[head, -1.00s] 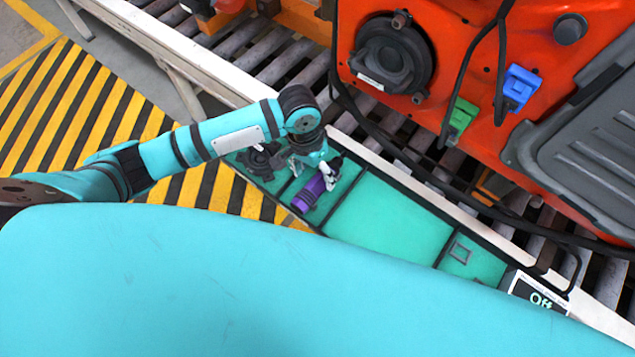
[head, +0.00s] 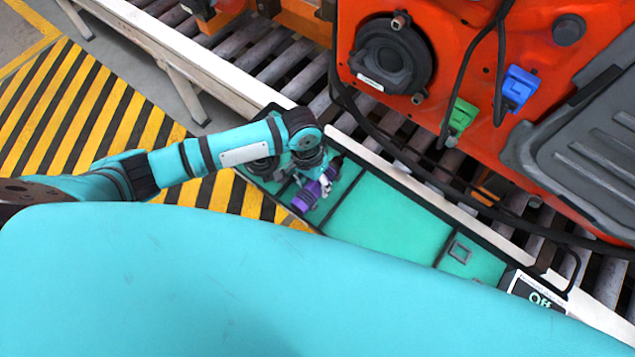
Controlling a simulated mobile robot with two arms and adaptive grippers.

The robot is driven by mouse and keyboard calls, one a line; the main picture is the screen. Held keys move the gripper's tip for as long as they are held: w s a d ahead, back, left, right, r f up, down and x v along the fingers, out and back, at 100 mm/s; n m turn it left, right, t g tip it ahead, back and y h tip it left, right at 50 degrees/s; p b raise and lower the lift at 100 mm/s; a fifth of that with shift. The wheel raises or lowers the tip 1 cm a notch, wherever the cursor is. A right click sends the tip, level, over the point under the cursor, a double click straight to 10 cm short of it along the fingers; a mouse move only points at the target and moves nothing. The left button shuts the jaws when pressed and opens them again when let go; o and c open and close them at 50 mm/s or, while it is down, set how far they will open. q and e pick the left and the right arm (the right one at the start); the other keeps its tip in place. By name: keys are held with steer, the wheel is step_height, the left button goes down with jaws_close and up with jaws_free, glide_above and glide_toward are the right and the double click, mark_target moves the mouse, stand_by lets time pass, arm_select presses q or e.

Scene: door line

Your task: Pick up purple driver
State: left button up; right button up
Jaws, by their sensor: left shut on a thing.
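The purple driver (head: 304,199) lies in a narrow compartment of the teal tray (head: 390,222), near its left end. My left gripper (head: 323,183) is over the driver and shut on it, with its fingers around the purple body. The driver's dark tip shows beyond the fingers, toward the upper right. The wrist hides part of the driver and the compartment. I cannot tell whether the driver is clear of the tray floor. My right gripper is not in view.
A dark round part (head: 262,168) sits in the tray's left compartment, partly behind my arm. An orange door panel (head: 440,70) with a speaker (head: 391,56), green connector (head: 462,116) and blue connector (head: 519,88) stands over the roller conveyor (head: 290,62). The tray's middle is empty.

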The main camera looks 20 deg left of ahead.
arm_select(q)
jaws_close()
steer(key=shift+w, duration=0.1)
steer(key=shift+r, duration=0.15)
